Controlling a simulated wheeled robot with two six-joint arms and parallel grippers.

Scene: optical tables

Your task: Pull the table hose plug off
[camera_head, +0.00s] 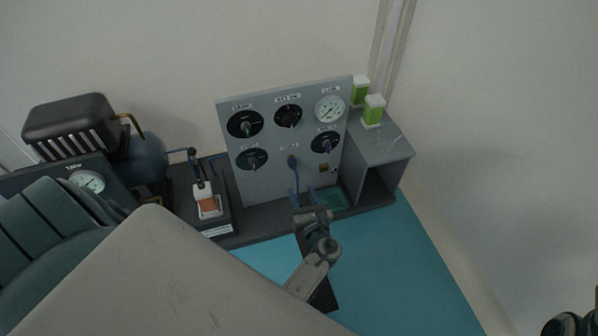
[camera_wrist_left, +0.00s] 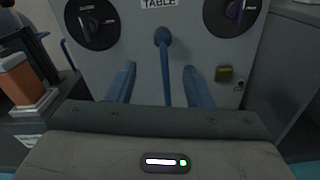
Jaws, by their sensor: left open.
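The table hose plug (camera_head: 292,160) sits in the grey panel under the TABLE label, with a blue hose hanging down from it. The plug (camera_wrist_left: 162,37) and hose (camera_wrist_left: 166,75) also show in the left wrist view, near the middle. My left gripper (camera_head: 303,196) is open in front of the panel, below the plug. In the left wrist view its two blue fingers (camera_wrist_left: 158,82) stand on either side of the hose, apart from it. The fingertips appear below the plug. The hose's lower end is hidden behind the gripper.
The panel (camera_head: 228,121) carries several black knobs and a round gauge (camera_head: 330,109). A grey open box (camera_head: 398,150) with green-and-white containers (camera_head: 373,110) stands at right. Blue tabletop (camera_head: 400,260) is clear at right.

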